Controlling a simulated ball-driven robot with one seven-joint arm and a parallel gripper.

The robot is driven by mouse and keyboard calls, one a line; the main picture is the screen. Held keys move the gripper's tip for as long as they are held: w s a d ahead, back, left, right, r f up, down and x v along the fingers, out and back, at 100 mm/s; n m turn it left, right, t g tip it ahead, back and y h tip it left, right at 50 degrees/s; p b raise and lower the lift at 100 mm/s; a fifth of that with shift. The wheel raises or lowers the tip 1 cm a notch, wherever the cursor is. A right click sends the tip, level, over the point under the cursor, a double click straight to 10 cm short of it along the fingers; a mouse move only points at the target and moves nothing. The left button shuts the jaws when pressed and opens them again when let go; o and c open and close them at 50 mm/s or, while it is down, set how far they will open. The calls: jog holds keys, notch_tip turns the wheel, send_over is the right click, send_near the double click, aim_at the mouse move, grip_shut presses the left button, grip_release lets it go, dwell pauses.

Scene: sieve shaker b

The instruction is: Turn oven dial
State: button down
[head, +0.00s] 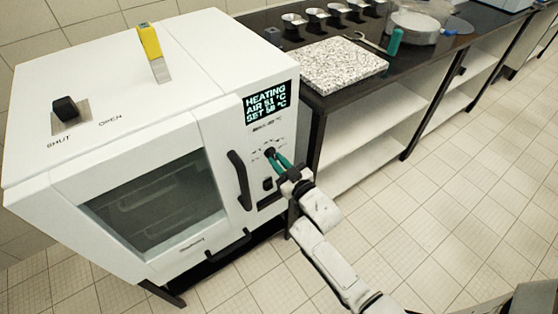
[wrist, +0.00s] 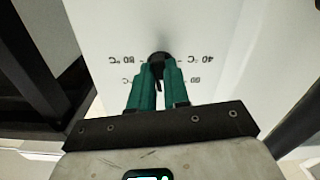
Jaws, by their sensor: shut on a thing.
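The oven is a large white box with a glass door (head: 160,205) at the left of the head view. Its dial is a small black knob on the front panel; it shows between my fingertips in the wrist view (wrist: 160,57). Temperature marks, among them 40 °C and 80 °C, surround it. My gripper (head: 278,160) has green fingers, seen from behind in the wrist view (wrist: 158,75), and is shut on the dial. The fingers hide part of the dial. The display (head: 267,104) above reads HEATING, AIR 51 °C, SET 58 °C, the digits small.
A black door handle (head: 239,180) stands out just left of the dial. A black switch (head: 268,184) sits below the dial. A dark bench (head: 330,105) with a speckled slab (head: 343,65) is to the right. Tiled floor in front is clear.

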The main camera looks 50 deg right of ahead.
jog(key=shift+m, duration=0.8)
jog(key=c, duration=1.1)
grip_release()
jog(key=v, duration=1.1)
jog(key=shift+w+a, duration=0.1)
